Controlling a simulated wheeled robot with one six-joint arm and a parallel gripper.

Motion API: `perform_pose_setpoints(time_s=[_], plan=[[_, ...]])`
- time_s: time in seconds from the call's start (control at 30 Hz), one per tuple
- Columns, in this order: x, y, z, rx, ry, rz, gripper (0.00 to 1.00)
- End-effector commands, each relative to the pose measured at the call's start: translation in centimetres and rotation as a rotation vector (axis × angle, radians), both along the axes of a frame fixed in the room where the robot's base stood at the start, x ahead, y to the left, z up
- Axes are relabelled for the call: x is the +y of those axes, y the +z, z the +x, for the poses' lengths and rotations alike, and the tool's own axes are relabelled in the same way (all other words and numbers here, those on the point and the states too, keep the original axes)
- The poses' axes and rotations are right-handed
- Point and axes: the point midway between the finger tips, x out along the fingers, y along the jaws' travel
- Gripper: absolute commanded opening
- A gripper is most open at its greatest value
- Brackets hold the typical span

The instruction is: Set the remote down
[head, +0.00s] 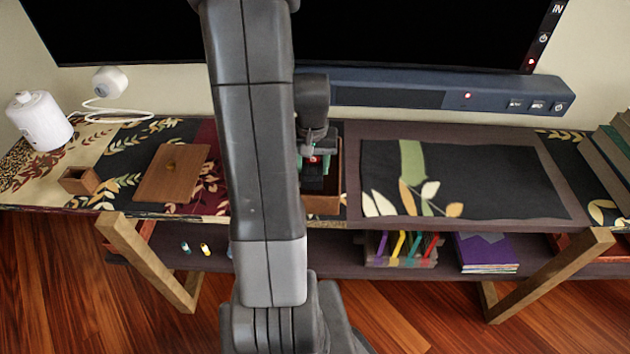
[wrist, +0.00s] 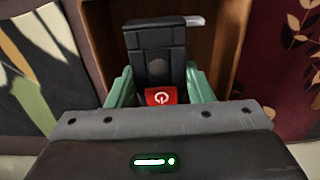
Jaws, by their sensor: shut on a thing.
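The remote is a dark, blocky handset with a red power button. In the wrist view the remote (wrist: 155,45) sits between the green fingers of my gripper (wrist: 155,88), which is shut on it. It is over or inside a brown wooden box (wrist: 215,30); I cannot tell whether it touches the bottom. In the head view the remote (head: 313,182) shows just below my gripper (head: 310,160), at the open wooden box (head: 322,204). My arm hides the left part of the box.
A wooden lid (head: 172,172) and a small wooden box (head: 80,180) lie left on the table. A white canister (head: 40,121) stands at far left. A dark soundbar (head: 430,92) runs behind. The patterned mat (head: 500,175) at right is clear. Books (head: 486,252) are on the lower shelf.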

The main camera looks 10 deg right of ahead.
Motion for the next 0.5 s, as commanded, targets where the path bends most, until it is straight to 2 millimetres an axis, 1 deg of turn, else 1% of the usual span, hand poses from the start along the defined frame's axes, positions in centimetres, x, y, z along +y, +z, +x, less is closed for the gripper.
perform_pose_setpoints(time_s=[0.03,0.1,0.27,0.5], plan=[[0.0,-1.0,0.0,0.002,0.000,0.001,0.21],[0.0,-1.8,0.0,0.001,0.000,0.000,0.21],[0.0,-2.9,0.0,0.000,0.000,0.000,0.21],[0.0,-6.0,0.0,0.002,0.001,0.001,0.21]])
